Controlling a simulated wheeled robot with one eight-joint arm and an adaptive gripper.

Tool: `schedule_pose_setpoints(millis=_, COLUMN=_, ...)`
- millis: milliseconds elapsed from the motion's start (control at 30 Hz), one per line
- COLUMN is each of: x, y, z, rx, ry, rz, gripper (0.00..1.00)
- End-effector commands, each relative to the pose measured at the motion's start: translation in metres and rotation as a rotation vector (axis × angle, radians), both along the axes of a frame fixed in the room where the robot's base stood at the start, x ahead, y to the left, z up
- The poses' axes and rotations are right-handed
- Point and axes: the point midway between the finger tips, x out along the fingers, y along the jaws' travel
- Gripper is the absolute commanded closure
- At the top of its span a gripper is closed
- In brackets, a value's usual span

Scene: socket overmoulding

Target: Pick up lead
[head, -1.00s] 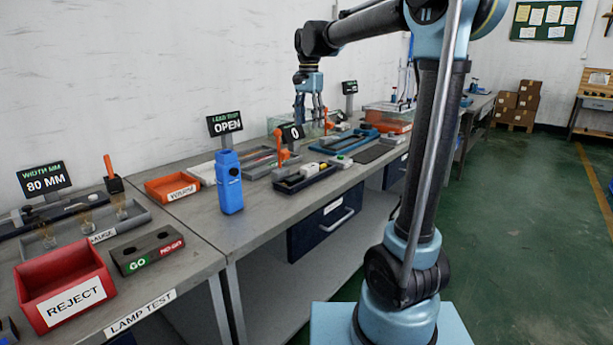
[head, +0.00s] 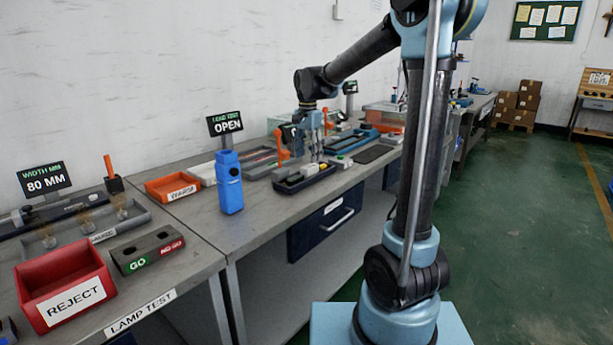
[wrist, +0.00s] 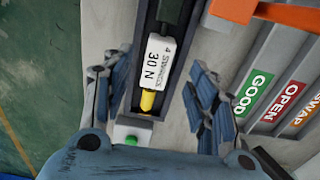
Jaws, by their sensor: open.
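My gripper (head: 313,155) is low over the dark tray (head: 318,180) on the bench. In the wrist view my gripper (wrist: 158,105) is open, with one finger on each side of a narrow dark channel. In the channel lies a white piece (wrist: 157,60) marked 30 N with a yellow tip (wrist: 148,100), between the fingers with gaps on both sides. A dark part continues from its upper end. I cannot tell whether this piece is the lead; no loose cable is clear in either view.
A green button (wrist: 131,134) sits beside the channel. Slots marked GOOD (wrist: 255,93), OPEN and SWAP are at the right, under an orange bar (wrist: 265,13). An orange WARM tray (head: 172,187) and red REJECT bin (head: 65,285) stand left.

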Motion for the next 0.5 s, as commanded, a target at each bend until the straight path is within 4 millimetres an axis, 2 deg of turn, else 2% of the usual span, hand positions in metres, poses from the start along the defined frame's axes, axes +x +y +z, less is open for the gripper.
schedule_pose_setpoints(millis=400, x=-0.001, y=0.000, z=-0.045, rx=0.000, ry=0.000, rz=0.000, gripper=0.47)
schedule_pose_setpoints(millis=500, x=-0.001, y=0.000, z=-0.050, rx=0.000, ry=0.000, rz=0.000, gripper=0.47)
